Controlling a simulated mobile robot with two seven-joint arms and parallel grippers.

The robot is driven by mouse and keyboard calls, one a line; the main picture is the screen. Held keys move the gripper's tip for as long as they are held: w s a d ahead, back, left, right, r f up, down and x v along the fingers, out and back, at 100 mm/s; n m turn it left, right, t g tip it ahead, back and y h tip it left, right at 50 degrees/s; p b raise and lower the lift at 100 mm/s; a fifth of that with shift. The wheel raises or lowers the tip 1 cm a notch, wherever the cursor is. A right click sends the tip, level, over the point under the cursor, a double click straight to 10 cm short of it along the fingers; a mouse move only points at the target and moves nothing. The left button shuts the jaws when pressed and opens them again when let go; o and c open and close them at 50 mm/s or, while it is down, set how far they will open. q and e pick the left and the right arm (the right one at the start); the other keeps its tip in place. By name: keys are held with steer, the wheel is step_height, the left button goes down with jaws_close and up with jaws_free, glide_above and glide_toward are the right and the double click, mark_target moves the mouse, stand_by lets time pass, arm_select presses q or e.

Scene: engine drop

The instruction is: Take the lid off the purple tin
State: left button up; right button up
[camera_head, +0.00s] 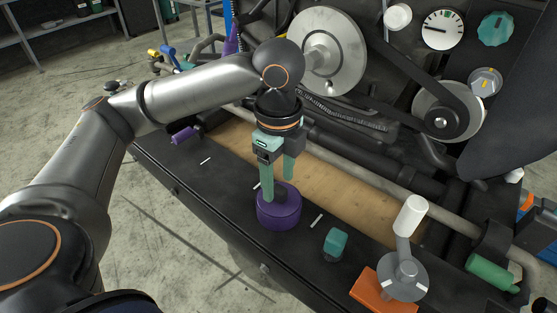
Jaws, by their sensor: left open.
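The purple tin (279,213) stands upright on the dark bench ledge near the middle of the view. Its round purple top faces up, with a dark knob on it. My left gripper (280,183) points down over the tin, with green fingers apart. The nearer left finger reaches down to the tin's top beside the knob; the other finger is behind and higher in the picture. I cannot tell whether the fingers touch the lid or knob. My right gripper is not in view.
A teal knob (335,242) sits on the ledge right of the tin. Further right are an orange block (372,292) and a grey crank with a white handle (411,215). Behind lie a wooden panel (350,192), a grey pipe, and engine pulleys (327,52). A green cylinder (493,272) lies far right.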

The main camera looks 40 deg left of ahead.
mark_target(279, 188)
arm_select(q)
steer(key=shift+f, duration=0.85)
jaws_close()
stand_by(0.4)
stand_by(0.6)
step_height(279, 188, up, 3)
steer(key=p, duration=0.3)
steer(key=shift+f+p, duration=0.1)
steer(key=shift+p, duration=0.2)
steer(key=shift+r+p, duration=0.5)
steer(key=shift+r, duration=0.65)
